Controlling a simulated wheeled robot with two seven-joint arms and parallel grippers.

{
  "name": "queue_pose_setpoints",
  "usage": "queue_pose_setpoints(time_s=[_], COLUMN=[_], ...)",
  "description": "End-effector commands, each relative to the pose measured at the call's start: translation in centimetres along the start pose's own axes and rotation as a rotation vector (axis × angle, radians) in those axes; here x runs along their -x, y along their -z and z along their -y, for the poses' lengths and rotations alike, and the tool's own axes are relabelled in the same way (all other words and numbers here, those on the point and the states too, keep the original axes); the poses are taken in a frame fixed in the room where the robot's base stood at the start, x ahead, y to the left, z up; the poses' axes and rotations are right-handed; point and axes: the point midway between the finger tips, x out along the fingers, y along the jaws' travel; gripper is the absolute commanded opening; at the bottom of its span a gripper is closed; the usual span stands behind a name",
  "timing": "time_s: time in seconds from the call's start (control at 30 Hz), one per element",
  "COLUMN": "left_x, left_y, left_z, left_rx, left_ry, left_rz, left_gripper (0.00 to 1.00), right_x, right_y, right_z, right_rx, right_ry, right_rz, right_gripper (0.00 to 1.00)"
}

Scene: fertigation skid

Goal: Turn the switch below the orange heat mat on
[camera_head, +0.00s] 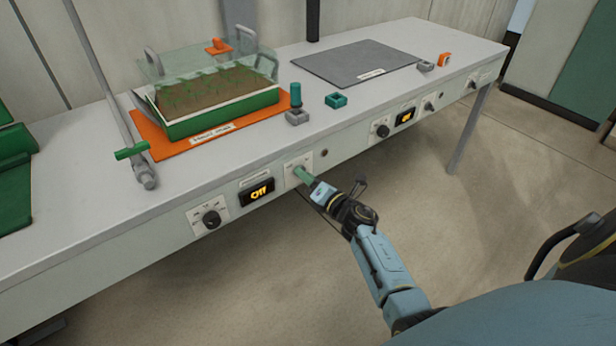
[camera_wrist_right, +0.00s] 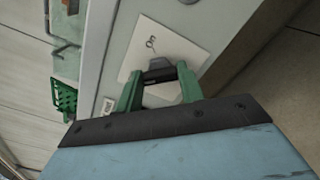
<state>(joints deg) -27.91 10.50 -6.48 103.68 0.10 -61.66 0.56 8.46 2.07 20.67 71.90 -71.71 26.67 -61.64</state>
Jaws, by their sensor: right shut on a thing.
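The orange heat mat (camera_head: 150,139) lies on the bench, with a green planted tray under a clear cover on it. Below it on the front panel, a display (camera_head: 257,191) reads "Off" in orange. The switch plate (camera_head: 291,166) is right of the display. My right gripper (camera_head: 302,173) is at this plate, its green fingers shut on the dark switch (camera_wrist_right: 158,66). In the right wrist view, my right gripper (camera_wrist_right: 160,88) has a finger on each side of the switch, and the white plate (camera_wrist_right: 150,50) shows lettering. My left gripper is not in view.
A black knob (camera_head: 211,219) sits left of the display. Another display (camera_head: 404,117) and knobs are further right on the panel. A grey mat (camera_head: 356,63) and small green and orange parts lie on the bench. Floor in front is clear.

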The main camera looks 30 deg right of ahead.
Motion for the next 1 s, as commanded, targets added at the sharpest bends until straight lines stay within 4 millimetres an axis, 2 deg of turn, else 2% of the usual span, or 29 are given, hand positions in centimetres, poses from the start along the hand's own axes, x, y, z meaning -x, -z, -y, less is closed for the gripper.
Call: queue_pose_setpoints(time_s=[0.5,1.0], left_x=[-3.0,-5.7], left_y=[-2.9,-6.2], left_z=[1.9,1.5], left_rx=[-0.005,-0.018], left_ry=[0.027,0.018], left_rz=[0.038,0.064], left_gripper=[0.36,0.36], right_x=[0.1,0.1], right_y=[0.0,0.1], right_z=[0.0,0.1], right_rx=[-0.443,-0.918], right_ry=[0.002,0.003], right_rz=[-0.002,-0.002], right_gripper=[0.15,0.15])
